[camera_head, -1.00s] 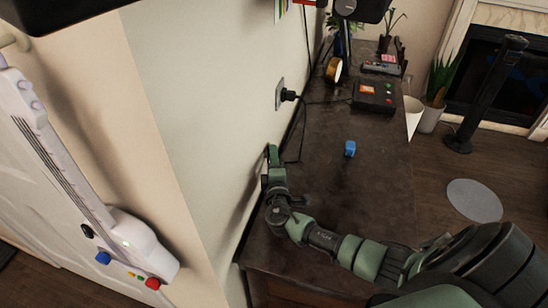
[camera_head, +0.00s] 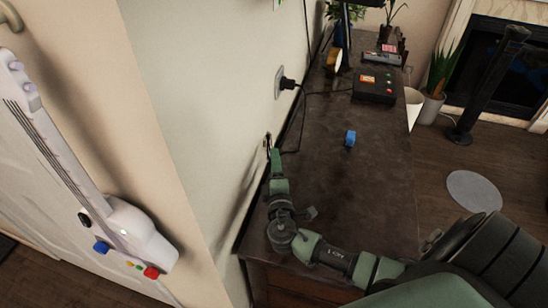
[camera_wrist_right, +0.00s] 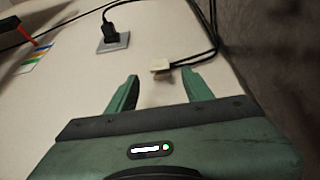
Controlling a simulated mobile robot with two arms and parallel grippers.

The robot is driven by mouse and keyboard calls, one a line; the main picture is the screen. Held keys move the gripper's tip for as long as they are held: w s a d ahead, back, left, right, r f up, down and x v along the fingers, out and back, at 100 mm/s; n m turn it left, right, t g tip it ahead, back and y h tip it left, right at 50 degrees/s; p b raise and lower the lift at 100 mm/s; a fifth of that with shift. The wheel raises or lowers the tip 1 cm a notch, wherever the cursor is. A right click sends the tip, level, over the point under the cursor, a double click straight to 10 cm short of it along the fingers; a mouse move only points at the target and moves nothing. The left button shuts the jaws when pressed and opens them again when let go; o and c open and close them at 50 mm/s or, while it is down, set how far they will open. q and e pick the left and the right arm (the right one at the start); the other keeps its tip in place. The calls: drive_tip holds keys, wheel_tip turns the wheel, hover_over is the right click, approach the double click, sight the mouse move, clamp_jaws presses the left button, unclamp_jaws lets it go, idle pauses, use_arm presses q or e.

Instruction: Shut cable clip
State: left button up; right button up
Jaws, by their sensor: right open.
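The small beige cable clip (camera_wrist_right: 161,66) is on the wall, just past my right fingertips in the right wrist view. A dark cable leaves its right side. It seems to show as a small dark-and-light spot (camera_head: 268,141) on the wall in the head view. I cannot tell how far its flap is open. My right gripper (camera_wrist_right: 160,82) is open and empty, its two green fingers on either side of the line to the clip. In the head view the right gripper (camera_head: 276,158) is close to the wall, just below the clip. My left gripper is not in view.
A plug sits in the wall socket (camera_head: 279,84), with its black cable hanging along the wall. A blue object (camera_head: 350,138) lies on the dark cabinet top (camera_head: 345,190). A black box (camera_head: 374,86) stands farther back. The cabinet's middle is mostly clear.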

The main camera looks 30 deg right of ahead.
drive_tip(key=shift+s+a, duration=0.1)
